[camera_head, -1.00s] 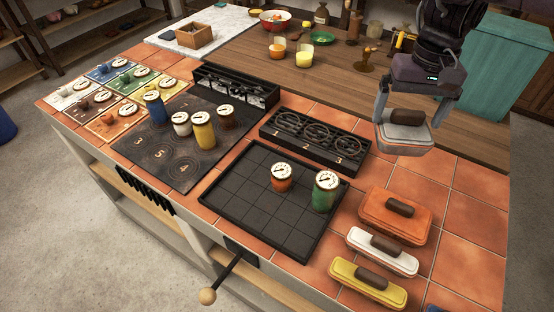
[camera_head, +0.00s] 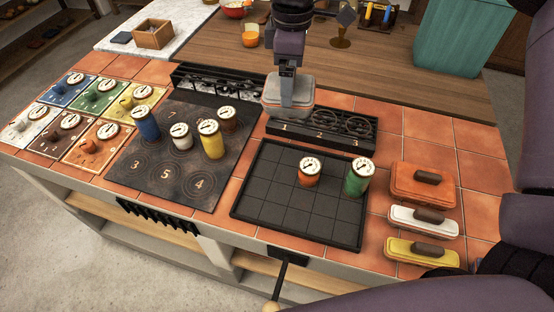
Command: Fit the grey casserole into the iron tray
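The grey casserole (camera_head: 271,96) hangs in my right gripper (camera_head: 289,97), which is shut on it. It is in the air in front of the rack numbered 1, 2, 3, over that rack's left end. The iron tray (camera_head: 262,182) is a black gridded tray on the tiles, nearer than the casserole. An orange jar (camera_head: 309,174) and a green jar (camera_head: 357,180) with dial lids stand at its right, far side. The tray's left and near cells are bare. My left gripper is not in view.
Orange (camera_head: 422,186), white (camera_head: 424,221) and yellow (camera_head: 421,251) casseroles lie right of the tray. The numbered rack (camera_head: 330,141) borders its far side. A dark plate (camera_head: 160,180) with several jars lies left. My arm covers the right edge.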

